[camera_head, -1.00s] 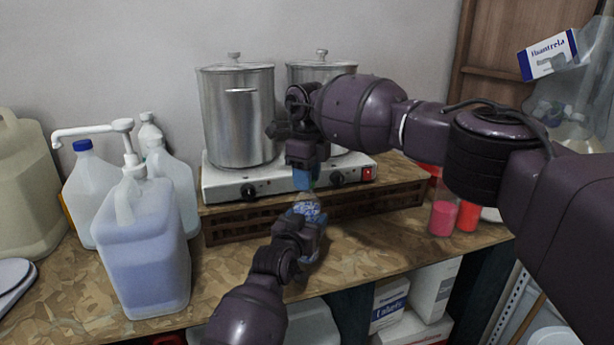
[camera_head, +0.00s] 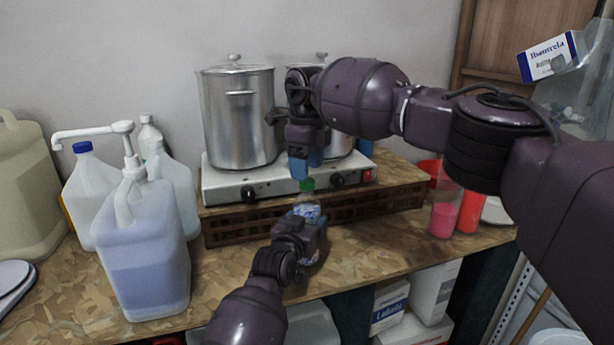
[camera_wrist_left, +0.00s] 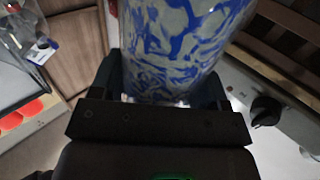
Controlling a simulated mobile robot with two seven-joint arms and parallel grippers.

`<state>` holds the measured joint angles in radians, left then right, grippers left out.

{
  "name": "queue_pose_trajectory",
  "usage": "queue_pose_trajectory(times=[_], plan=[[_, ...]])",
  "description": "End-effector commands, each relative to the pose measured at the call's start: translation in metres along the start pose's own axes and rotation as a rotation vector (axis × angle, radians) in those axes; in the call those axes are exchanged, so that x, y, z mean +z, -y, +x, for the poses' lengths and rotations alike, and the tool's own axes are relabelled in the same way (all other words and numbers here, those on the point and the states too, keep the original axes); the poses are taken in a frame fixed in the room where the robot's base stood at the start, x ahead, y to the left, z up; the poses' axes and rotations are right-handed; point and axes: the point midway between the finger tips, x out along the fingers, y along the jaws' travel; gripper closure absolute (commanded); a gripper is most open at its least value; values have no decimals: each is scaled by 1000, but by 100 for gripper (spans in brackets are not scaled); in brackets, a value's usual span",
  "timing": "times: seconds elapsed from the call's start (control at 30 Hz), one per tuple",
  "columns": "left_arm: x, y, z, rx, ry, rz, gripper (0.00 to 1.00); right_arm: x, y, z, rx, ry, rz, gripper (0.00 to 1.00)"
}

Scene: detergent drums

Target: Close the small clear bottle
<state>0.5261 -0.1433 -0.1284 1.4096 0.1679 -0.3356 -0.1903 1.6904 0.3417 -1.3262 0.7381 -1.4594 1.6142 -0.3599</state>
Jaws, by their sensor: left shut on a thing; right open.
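The small clear bottle (camera_head: 307,210) has a blue and white patterned label and stands near upright in front of the hot plate. A green cap (camera_head: 307,185) sits at the top of its neck; how tightly it is seated cannot be told. My left gripper (camera_head: 305,230) is shut on the bottle's body. In the left wrist view the labelled bottle (camera_wrist_left: 180,45) fills the space between the left gripper's fingers (camera_wrist_left: 175,88). My right gripper (camera_head: 306,168) is open and empty, its blue fingertips just above the cap and apart from it.
A white hot plate (camera_head: 225,188) with steel pots (camera_head: 240,120) stands on a wooden crate (camera_head: 228,232) behind the bottle. A pump jug (camera_head: 145,245) and other jugs stand at left. Red containers (camera_head: 469,212) stand at right. The table front (camera_head: 375,255) is clear.

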Motion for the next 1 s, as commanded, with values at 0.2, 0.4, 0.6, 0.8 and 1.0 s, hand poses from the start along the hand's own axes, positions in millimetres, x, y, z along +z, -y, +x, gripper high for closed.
queue_pose_trajectory(times=[0.2, 0.4, 0.6, 0.8, 1.0], plan=[[0, 0, 0, 0, 0, 0, 97, 0, 0, -45, -3, 2, 2, 36], [0, 0, 0, 0, 0, 0, 97, 0, 0, -73, -2, 0, 1, 36], [0, 0, 0, 0, 0, 0, 97, 0, 0, -85, -1, 0, 1, 36], [0, 0, 0, 0, 0, 0, 97, 0, 0, -86, -1, 0, 0, 36], [0, 0, 0, 0, 0, 0, 16, 0, 0, -86, -1, 0, 0, 36]])
